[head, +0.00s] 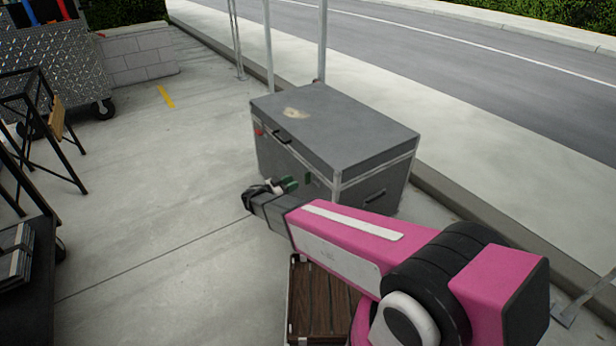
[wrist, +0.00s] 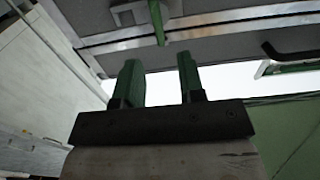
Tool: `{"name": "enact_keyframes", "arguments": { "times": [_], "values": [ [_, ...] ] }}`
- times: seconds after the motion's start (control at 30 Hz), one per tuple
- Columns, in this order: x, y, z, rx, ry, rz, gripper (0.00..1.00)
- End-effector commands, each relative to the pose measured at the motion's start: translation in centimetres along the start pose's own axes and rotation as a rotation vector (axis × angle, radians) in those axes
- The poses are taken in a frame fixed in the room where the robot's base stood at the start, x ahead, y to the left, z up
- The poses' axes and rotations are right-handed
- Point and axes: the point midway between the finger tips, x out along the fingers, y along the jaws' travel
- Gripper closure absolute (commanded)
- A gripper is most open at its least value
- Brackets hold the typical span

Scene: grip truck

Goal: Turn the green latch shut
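A large grey case (head: 335,125) with a closed lid and metal edging stands on the pavement. The green latch (head: 308,179) is on its front face near the right corner, partly hidden by my gripper in the head view. My gripper (head: 287,183) is in front of the case. In the wrist view my gripper (wrist: 160,72) is open, its two green fingers apart with nothing between them. The latch bar lies just beyond the fingertips, roughly in line with the gap.
A red part (head: 259,132) and a dark handle (head: 284,138) are on the case front, further left. A brown slatted crate (head: 312,308) lies below my arm. Black trestles (head: 42,125) and a wheeled metal cart (head: 55,70) stand left. Pavement between is clear.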

Motion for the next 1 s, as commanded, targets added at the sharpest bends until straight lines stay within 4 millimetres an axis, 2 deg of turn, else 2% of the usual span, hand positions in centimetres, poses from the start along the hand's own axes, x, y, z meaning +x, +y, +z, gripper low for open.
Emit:
{"name": "enact_keyframes", "arguments": {
  "times": [0.03,0.2,0.4,0.6,0.9,0.97,1.0],
  "values": [
    [1.1,0.1,0.0,0.000,0.000,0.003,0.64],
    [4.0,0.0,0.0,-0.001,-0.002,0.003,0.64],
    [6.7,0.0,0.1,-0.001,-0.002,0.002,0.64],
    [7.9,0.0,0.0,-0.002,-0.002,0.002,0.64],
    [8.1,0.0,0.0,-0.002,-0.002,0.001,0.64],
    [8.1,0.0,0.0,-0.002,-0.002,0.001,0.80],
    [8.1,0.0,0.0,-0.002,-0.002,0.001,0.93]
  ]
}}
